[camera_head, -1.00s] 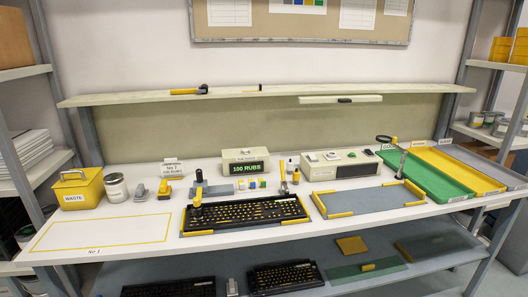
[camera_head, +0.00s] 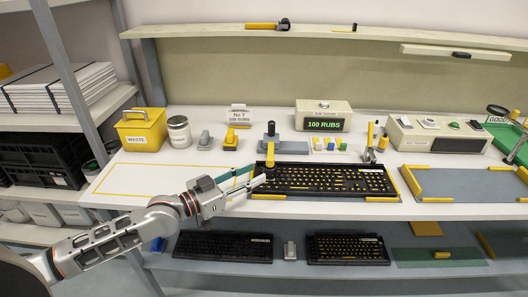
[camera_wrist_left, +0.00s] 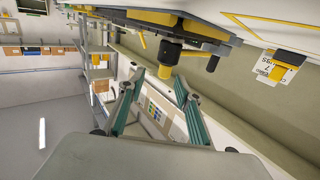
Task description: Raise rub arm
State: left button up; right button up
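The rub arm is most likely the upright yellow-and-black post (camera_head: 270,156) at the left end of the black keyboard (camera_head: 335,181); I cannot make out its joint. In the left wrist view a black cylinder with a yellow collar (camera_wrist_left: 169,49), probably the same post, stands just beyond the fingertips. My left gripper (camera_head: 262,178) reaches in from the lower left and is beside the post's lower part. In the wrist view its teal fingers (camera_wrist_left: 159,80) are apart with nothing between them. Whether a fingertip touches the post is unclear. My right gripper is not in view.
A counter box reads 100 RUBS (camera_head: 324,117). The yellow waste bin (camera_head: 140,129) and a can (camera_head: 179,132) are at the back left. The outlined white area (camera_head: 140,177) is clear. A shelf (camera_head: 380,33) runs above.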

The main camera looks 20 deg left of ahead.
aim_at(267, 160)
pick_arm(q)
jog(key=shift+w+a+r, duration=0.35)
jog(key=shift+w+r, duration=0.1)
jog(key=shift+r, duration=0.1)
jog(key=shift+w+r, duration=0.15)
jog(key=shift+w, duration=0.1)
jog(key=x, duration=0.7)
jog(key=shift+w+d, duration=0.1)
jog(key=shift+d, duration=0.1)
jog(key=shift+c, duration=0.3)
grip_shut()
